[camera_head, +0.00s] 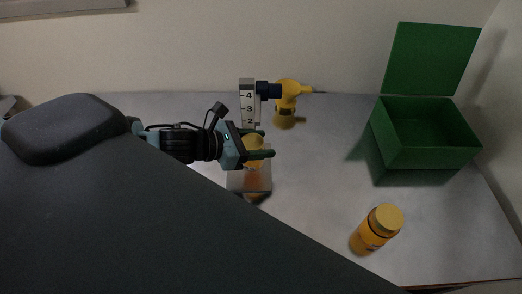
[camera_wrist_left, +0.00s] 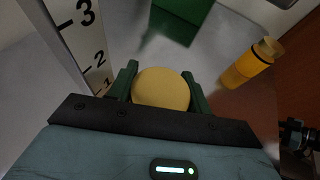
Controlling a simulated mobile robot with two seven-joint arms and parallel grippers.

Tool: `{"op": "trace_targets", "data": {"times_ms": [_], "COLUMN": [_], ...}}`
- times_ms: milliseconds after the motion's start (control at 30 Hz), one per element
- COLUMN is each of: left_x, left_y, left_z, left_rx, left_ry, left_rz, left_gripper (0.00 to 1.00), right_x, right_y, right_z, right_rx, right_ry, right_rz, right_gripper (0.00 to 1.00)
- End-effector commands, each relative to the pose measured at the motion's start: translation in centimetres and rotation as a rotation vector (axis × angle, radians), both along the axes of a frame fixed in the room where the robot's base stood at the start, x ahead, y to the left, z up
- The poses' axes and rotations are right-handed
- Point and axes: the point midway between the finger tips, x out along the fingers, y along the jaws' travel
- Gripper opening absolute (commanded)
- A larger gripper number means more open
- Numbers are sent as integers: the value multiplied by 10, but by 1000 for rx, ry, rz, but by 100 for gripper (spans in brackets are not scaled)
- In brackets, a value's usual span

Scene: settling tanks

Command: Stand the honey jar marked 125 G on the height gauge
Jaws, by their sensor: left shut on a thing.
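My left gripper (camera_head: 260,143) is shut on a honey jar (camera_head: 253,158) with a yellow lid. In the left wrist view the round lid (camera_wrist_left: 160,89) sits between the two green fingers. The jar's marking cannot be read. The height gauge (camera_head: 248,108) is an upright pale scale with numbers, with a light base plate (camera_head: 235,182) in front. The jar is over this plate, beside the scale; I cannot tell whether its bottom touches the plate. The scale also shows at the left of the wrist view (camera_wrist_left: 85,45). A dark part at the wrist view's right edge may be my right gripper.
Another yellow-lidded amber jar (camera_head: 372,234) stands at the front right. An open green box (camera_head: 425,158) is at the back right. The grey table between them is clear.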

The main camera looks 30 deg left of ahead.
Motion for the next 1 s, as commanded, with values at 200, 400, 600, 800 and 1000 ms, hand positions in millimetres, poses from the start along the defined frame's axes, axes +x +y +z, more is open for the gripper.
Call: {"op": "trace_targets", "data": {"times_ms": [200,400,600,800,1000], "left_x": [5,4,4,4,4], "left_y": [-4,-4,-3,-3,-3], "left_z": [-2,-24,-34,-34,-38], "left_rx": [-1,-1,1,0,2], "left_ry": [-1,-2,-3,-3,-1], "left_rz": [-1,-2,-2,-3,-3], "left_gripper": [15,15,15,15,54], "right_x": [0,4,4,3,2], "right_y": [0,-2,-4,-4,-3], "right_z": [0,4,4,3,1], "right_rx": [-1,-7,-12,-12,-9], "right_ry": [0,-11,-12,-11,-5], "right_rz": [1,7,11,10,7], "right_gripper": [36,36,36,36,36]}}
